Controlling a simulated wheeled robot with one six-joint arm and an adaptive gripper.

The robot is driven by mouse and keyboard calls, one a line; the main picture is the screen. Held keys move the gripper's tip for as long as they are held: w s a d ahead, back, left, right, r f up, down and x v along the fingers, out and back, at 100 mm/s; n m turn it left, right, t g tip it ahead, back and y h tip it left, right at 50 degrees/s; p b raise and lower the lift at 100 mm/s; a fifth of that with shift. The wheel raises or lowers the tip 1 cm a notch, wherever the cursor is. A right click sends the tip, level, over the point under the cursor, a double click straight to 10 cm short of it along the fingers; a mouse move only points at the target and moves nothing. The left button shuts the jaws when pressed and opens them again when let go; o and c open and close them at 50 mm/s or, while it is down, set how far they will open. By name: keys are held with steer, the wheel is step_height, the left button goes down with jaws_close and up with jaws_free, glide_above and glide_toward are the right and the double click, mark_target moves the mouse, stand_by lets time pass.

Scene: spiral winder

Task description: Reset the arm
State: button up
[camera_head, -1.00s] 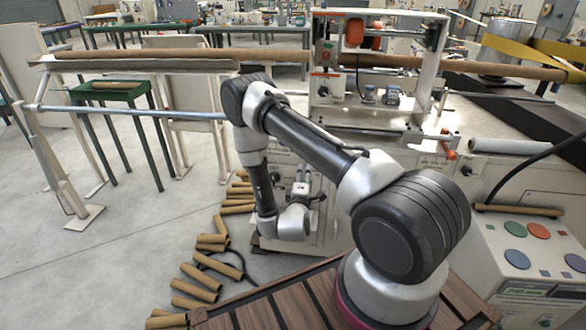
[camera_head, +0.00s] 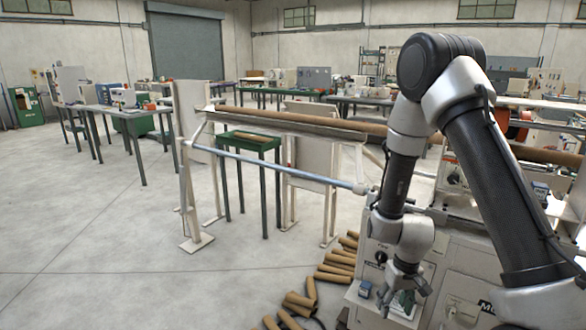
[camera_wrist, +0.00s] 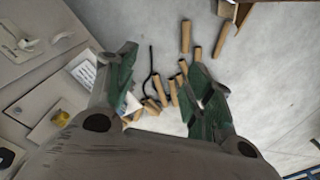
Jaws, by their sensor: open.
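My arm shows at the right of the head view, raised at the elbow and hanging down at the forearm. My gripper (camera_head: 402,300) points down beside the front of the spiral winder (camera_head: 455,275). In the wrist view my gripper (camera_wrist: 160,95) has its two green-padded fingers spread wide apart. Nothing is held between them. Below the fingers several brown cardboard tubes (camera_wrist: 186,36) lie on the floor.
Cardboard tubes (camera_head: 300,304) lie scattered on the floor left of the machine. A long tube rests on a rack with a metal bar (camera_head: 270,168). A green table (camera_head: 248,142) stands behind it. The floor at the left (camera_head: 90,230) is clear.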

steer(key=s+d+r+t, duration=0.1)
steer(key=s+r, duration=0.4)
steer(key=r, duration=0.7)
steer(key=s+d+r+m+t, duration=0.1)
steer(key=s+d+r, duration=0.3)
steer(key=r, duration=0.9)
steer(key=s+d+r+t, duration=0.2)
steer(key=s+r, duration=0.6)
steer(key=r, duration=0.5)
steer(key=shift+s+d+r+m+t+h, duration=0.15)
steer(key=shift+d+m+t+h, duration=0.15)
steer(key=shift+d, duration=0.4)
steer(key=shift+o, duration=0.2)
